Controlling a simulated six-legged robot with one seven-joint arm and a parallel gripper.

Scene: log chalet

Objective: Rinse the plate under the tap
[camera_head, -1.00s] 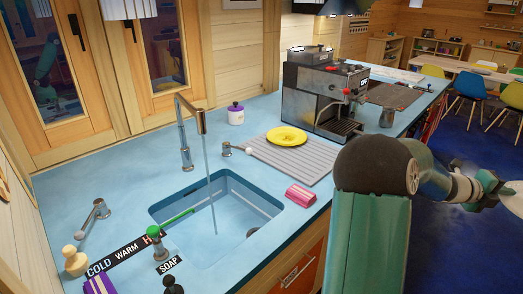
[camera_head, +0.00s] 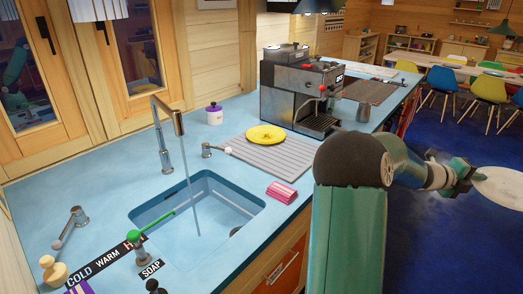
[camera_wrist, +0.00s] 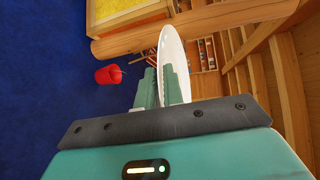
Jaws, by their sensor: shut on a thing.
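My gripper (camera_head: 466,172) is at the right of the head view, out over the blue floor and away from the counter. It is shut on a white plate (camera_head: 503,186), which reaches the right edge of the picture. In the wrist view the plate (camera_wrist: 172,52) stands edge-on between the green fingers (camera_wrist: 160,88). The tap (camera_head: 168,128) stands behind the sink, and a thin stream of water (camera_head: 193,205) falls from it into the sink basin (camera_head: 160,213). A lever with a green handle (camera_head: 152,227) stands at the front by the COLD, WARM, H… label strip (camera_head: 106,261).
A yellow plate (camera_head: 265,135) lies on the grey ribbed mat (camera_head: 272,158) right of the sink. A pink sponge (camera_head: 281,192) lies near the counter's front edge. A coffee machine (camera_head: 298,92) stands behind. A SOAP label (camera_head: 151,270) is at the front. The floor (camera_head: 430,240) below my gripper is clear.

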